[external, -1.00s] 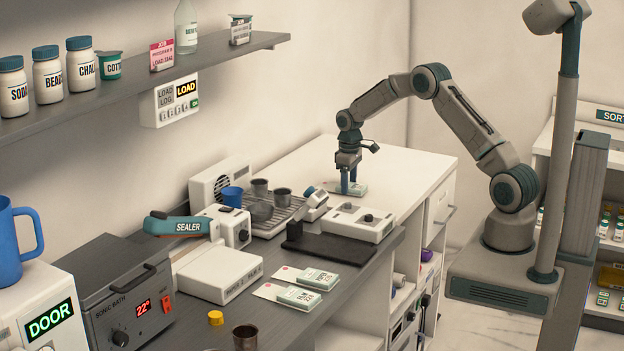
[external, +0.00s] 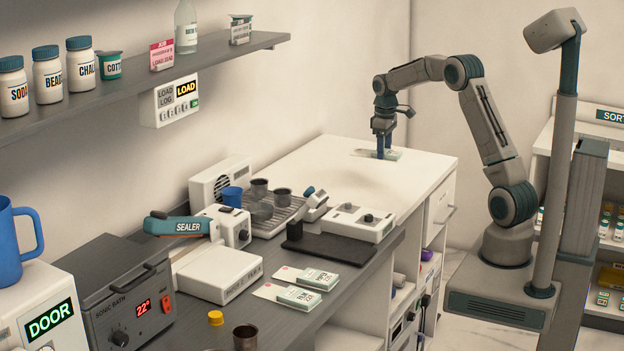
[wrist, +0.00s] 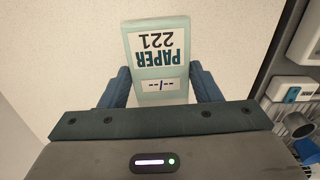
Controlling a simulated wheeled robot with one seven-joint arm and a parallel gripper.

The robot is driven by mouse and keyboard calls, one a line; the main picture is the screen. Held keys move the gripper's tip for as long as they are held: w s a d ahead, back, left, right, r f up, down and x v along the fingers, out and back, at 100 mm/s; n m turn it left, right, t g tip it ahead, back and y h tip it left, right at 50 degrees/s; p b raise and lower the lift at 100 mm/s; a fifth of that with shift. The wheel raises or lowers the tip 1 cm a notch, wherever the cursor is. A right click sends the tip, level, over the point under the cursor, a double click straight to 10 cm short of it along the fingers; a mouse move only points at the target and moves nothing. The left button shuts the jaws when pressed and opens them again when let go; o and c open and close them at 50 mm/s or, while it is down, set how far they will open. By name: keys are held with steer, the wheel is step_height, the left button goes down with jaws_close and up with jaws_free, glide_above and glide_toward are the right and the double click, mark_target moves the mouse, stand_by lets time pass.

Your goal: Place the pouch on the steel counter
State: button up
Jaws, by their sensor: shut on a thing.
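My gripper (external: 384,153) is shut on a flat pale-green and white pouch (external: 366,153) at the far end of the white worktop (external: 345,172). In the wrist view the pouch (wrist: 158,60) reads "PAPER 221", upside down, with its lower end between the two blue fingers. It lies flat and very low over the white surface; I cannot tell whether it touches. A dark grey counter (external: 345,290) runs along the near side. Two similar pouches, one (external: 321,278) behind the other (external: 298,297), lie on it.
A white control box (external: 352,222), a black mat (external: 340,248) and a rack (external: 272,218) with cups stand nearer on the left. A sealer (external: 215,270) and a sonic bath (external: 125,300) are farther left. The white worktop around my gripper is clear.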

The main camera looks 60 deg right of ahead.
step_height(320, 180, up, 11)
steer(key=w+a, duration=0.4)
steer(key=a, duration=0.4)
steer(key=w+a, duration=0.4)
steer(key=a, duration=0.4)
steer(key=w+a, duration=0.2)
steer(key=a, duration=2.5)
steer(key=p, duration=0.3)
glide_above(271, 318)
step_height(271, 318, down, 18)
steer(key=shift+r, duration=0.2)
steer(key=shift+a+f+p, duration=0.1)
steer(key=shift+f+p, duration=0.5)
steer(key=shift+f, duration=1.45)
